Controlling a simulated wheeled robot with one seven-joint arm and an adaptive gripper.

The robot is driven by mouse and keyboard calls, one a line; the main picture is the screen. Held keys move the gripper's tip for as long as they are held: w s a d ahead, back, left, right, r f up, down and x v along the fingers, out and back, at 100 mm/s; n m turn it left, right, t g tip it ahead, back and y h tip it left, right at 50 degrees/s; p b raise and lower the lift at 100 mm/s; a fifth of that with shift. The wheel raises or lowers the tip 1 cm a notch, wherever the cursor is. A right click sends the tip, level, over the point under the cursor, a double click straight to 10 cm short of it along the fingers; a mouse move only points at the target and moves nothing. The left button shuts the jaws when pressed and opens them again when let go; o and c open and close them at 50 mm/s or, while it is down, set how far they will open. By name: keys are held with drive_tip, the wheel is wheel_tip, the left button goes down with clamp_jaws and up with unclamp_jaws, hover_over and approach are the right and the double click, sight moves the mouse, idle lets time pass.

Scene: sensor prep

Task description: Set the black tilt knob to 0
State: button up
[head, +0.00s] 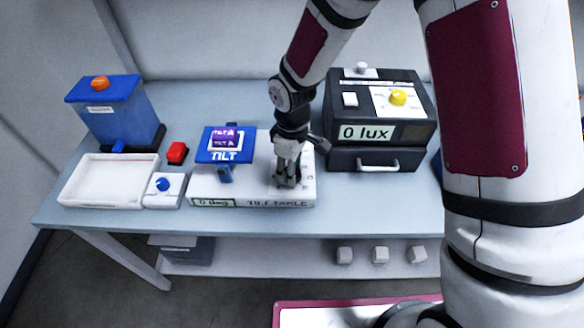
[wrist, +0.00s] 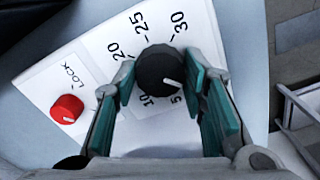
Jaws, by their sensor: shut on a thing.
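The black tilt knob (wrist: 160,66) sits on a white dial plate in the wrist view. Its white pointer line points to the lower right, near the printed 5. The scale shows 5, 10, 20, 25 and 30; I see no 0 mark. My gripper (wrist: 163,82) is shut on the knob, with a teal-padded finger on each side. In the head view my gripper (head: 288,184) reaches down onto the right part of the white tilt table base (head: 230,188) and hides the knob. The base's small front display (head: 213,203) is too blurred to read surely.
A red LOCK knob (wrist: 67,108) is left of the dial. The blue TILT platform (head: 210,155) stands left of my gripper. A black lux box (head: 378,135) is close on the right. A white tray (head: 108,180), blue bin (head: 112,110) and red button (head: 177,152) stand left.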

drive_tip(key=shift+n, duration=0.3)
drive_tip(key=o, duration=1.2)
drive_tip(key=shift+r, duration=0.1)
wheel_tip(320, 180, up, 12)
drive_tip(key=shift+f, duration=0.15)
